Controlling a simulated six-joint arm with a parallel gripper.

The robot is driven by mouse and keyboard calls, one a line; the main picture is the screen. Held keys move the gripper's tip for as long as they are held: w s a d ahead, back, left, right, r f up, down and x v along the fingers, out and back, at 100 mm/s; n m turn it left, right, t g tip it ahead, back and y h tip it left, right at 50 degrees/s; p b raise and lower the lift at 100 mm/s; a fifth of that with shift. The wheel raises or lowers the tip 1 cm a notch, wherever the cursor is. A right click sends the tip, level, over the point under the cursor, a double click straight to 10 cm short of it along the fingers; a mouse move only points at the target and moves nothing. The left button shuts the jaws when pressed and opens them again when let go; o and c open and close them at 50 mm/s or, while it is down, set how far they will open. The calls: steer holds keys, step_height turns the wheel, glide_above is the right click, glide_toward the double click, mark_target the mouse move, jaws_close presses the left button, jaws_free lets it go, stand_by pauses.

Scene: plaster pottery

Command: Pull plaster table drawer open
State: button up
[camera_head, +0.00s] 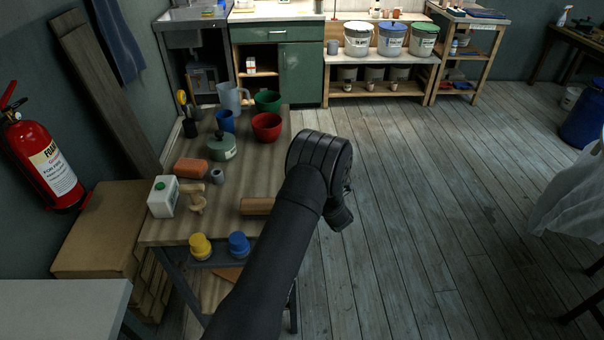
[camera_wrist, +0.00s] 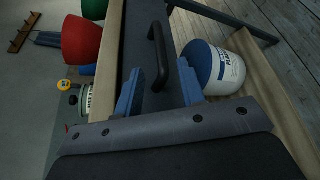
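In the wrist view, the dark grey drawer front (camera_wrist: 139,38) runs along the table edge and carries a black bar handle (camera_wrist: 157,50). The drawer looks shut. My gripper (camera_wrist: 160,68) is open, with one blue finger on each side of the handle's near end. I see gaps between the handle and both fingers; how deep it sits between them is hard to tell. In the head view, the wooden plaster table (camera_head: 231,186) stands at left, and my arm reaches along its right side. The drawer, handle and fingers are hidden there.
A bucket with a blue lid (camera_wrist: 197,62) stands on a shelf below the drawer. On the table top are a red bowl (camera_head: 267,127), a green lidded pot (camera_head: 222,147), a rolling pin (camera_head: 256,206) and other pottery things. The floor (camera_head: 420,200) right of the table is clear.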

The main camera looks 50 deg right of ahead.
steer(key=x, duration=0.8)
steer(key=shift+w+d+f, duration=0.1)
steer(key=shift+w+d, duration=0.05)
steer(key=shift+w, duration=0.05)
jaws_close()
